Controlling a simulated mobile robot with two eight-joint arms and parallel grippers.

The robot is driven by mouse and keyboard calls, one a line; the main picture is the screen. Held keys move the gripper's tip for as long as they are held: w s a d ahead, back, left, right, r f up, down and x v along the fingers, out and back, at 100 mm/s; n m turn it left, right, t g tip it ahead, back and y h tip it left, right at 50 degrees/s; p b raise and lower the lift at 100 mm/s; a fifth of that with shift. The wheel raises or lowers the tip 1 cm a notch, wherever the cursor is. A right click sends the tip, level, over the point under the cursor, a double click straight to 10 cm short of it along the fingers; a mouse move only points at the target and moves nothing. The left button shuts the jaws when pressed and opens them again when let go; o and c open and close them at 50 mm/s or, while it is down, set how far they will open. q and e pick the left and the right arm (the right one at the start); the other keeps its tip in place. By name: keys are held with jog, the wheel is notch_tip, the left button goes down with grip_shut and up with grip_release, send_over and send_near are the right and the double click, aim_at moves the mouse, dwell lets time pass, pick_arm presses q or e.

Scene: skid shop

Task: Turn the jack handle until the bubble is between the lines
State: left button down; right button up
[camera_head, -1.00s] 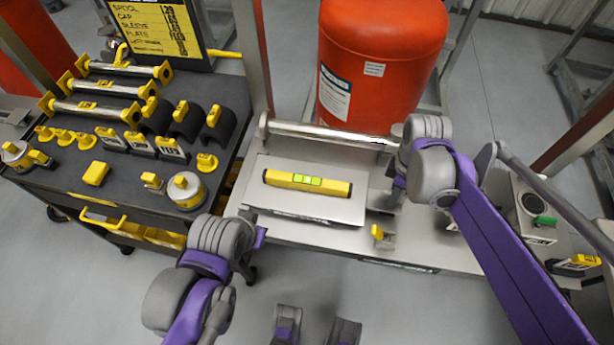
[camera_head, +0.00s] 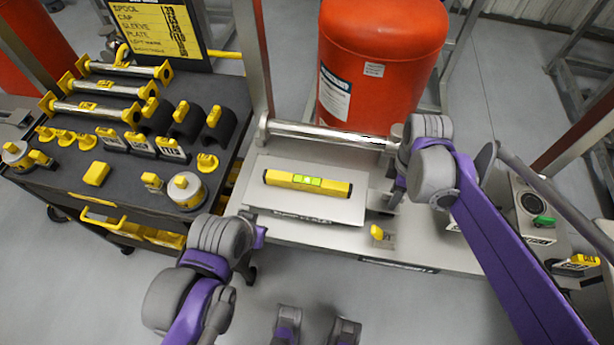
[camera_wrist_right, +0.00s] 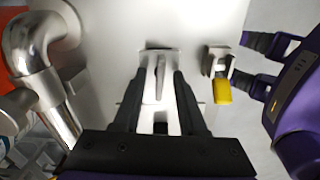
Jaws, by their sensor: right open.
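A yellow spirit level (camera_head: 280,179) lies on a pale metal plate (camera_head: 290,211) in the head view. Its green vial (camera_head: 307,181) is lit; the bubble's place against the lines is too small to tell. My right gripper (camera_head: 384,197) is at the plate's right end, largely hidden by its arm. In the right wrist view its dark fingers (camera_wrist_right: 158,88) are open on either side of an upright metal piece (camera_wrist_right: 160,72), perhaps the jack handle; contact is unclear. A yellow-tipped fitting (camera_head: 377,232) is beside it, also in the wrist view (camera_wrist_right: 222,91).
A metal bar (camera_head: 325,135) runs behind the plate, with a red tank (camera_head: 385,55) beyond. A black cart (camera_head: 120,180) with yellow-marked parts stands left. A box with a green knob (camera_head: 544,220) is at the right. Floor is free in front.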

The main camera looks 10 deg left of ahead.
jog(key=shift+r+p, duration=2.1)
jog(key=shift+r, duration=1.3)
pick_arm(q)
jog(key=r, duration=0.2)
jog(key=w+r, duration=0.1)
jog(key=r, duration=0.2)
jog(key=shift+w, duration=0.2)
jog(key=shift+r, duration=0.35)
pick_arm(e)
jog(key=m, duration=0.7)
jog(key=shift+r, duration=0.35)
jog(key=m, duration=0.4)
jog(key=shift+r+m+p, duration=0.3)
jog(key=shift+r+p, duration=0.1)
pick_arm(q)
jog(key=shift+w+r, duration=0.15)
jog(key=shift+r, duration=0.15)
